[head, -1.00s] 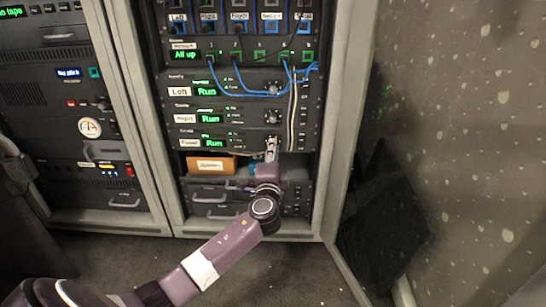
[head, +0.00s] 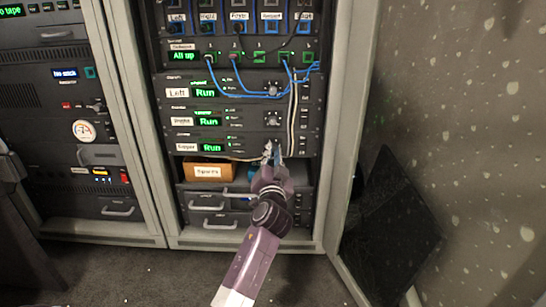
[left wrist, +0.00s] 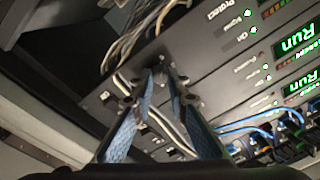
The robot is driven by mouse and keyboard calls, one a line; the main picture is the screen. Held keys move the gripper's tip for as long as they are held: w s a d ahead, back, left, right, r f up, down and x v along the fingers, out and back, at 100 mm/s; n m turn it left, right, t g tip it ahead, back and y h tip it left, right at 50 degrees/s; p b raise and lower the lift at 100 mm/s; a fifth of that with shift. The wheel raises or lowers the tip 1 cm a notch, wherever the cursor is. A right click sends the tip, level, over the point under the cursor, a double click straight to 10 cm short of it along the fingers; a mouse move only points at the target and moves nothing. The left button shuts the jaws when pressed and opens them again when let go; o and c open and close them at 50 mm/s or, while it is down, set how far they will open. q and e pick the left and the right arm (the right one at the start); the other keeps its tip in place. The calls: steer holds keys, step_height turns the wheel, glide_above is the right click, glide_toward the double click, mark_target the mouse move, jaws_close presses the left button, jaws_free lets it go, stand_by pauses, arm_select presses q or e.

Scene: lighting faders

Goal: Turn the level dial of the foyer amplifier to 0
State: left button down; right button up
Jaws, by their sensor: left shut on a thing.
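The lowest of three stacked amplifiers (head: 222,136) has a white label (head: 187,147), too blurred to read surely, and a green "Run" display. Its level dial is at the right of the panel and is hidden behind my left gripper (head: 272,150), so I cannot read its setting. My left gripper is at the panel, shut on that dial. In the left wrist view the two blue-padded fingers of the gripper (left wrist: 160,78) close in at the panel, seen at a steep tilt. My right gripper is not in view.
Two similar amplifiers with dials (head: 273,89) and (head: 272,119) sit above. Blue patch cables (head: 235,92) loop over the upper panels, and pale cables (head: 293,115) hang beside the dials. An orange box (head: 207,171) lies below. An open cabinet door (head: 345,120) stands at right.

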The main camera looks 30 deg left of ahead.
arm_select(q)
steer(key=shift+f+n, duration=0.1)
steer(key=shift+n, duration=0.5)
steer(key=c, duration=1.9)
jaws_free()
step_height(320, 180, up, 10)
steer(key=shift+r, duration=0.1)
